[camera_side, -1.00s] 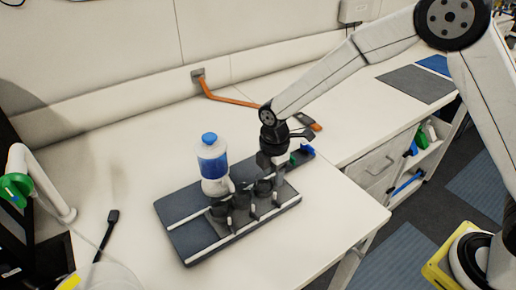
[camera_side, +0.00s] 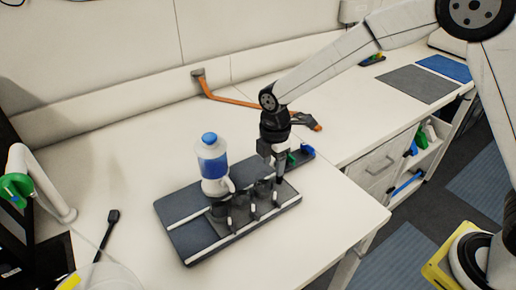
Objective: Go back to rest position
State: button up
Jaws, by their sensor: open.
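My gripper (camera_side: 273,172) points down over the right part of a dark grey rack base (camera_side: 185,240) on the white bench. Its jaws are open, though they look small and dark here. I cannot tell whether the fingertips touch anything. Several dark holders (camera_side: 240,205) stand in a row on the base, just left of and below my gripper. A white bottle with a blue band and blue cap (camera_side: 213,165) stands upright on the base, left of my gripper and apart from it.
Small green and blue items (camera_side: 305,151) lie at the base's right end. An orange bent bar (camera_side: 235,99) runs behind my wrist. A black cable plug (camera_side: 113,216) and a white arm-like stand with a green end (camera_side: 18,188) are at left. The bench front is clear.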

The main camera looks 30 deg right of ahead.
jog(key=shift+s+d+r+m, duration=0.15)
jog(key=shift+s+d+m, duration=0.15)
jog(key=shift+d+m, duration=0.15)
jog(key=s+d+r+m+t, duration=0.2)
jog(key=s+d+m, duration=1.1)
jog(key=s+m, duration=0.2)
jog(key=shift+s+m+t, duration=0.25)
jog(key=shift+m+t, duration=0.05)
jog(key=shift+m, duration=0.85)
jog(key=shift+c, duration=0.9)
jog(key=w+a+n+g, duration=0.1)
jog(key=w+a+n, duration=0.2)
jog(key=w+a, duration=0.1)
jog(key=w+a+n, duration=0.3)
jog(key=w, duration=0.3)
jog(key=w+a+n+g, duration=0.1)
jog(key=w+a+n, duration=0.2)
jog(key=w, duration=0.3)
jog(key=shift+w+a+r+g, duration=0.1)
jog(key=shift+a+r+g, duration=0.05)
jog(key=shift+a, duration=0.3)
jog(key=shift+a+r+g, duration=0.1)
jog(key=shift+a+g, duration=0.05)
jog(key=shift+a, duration=0.25)
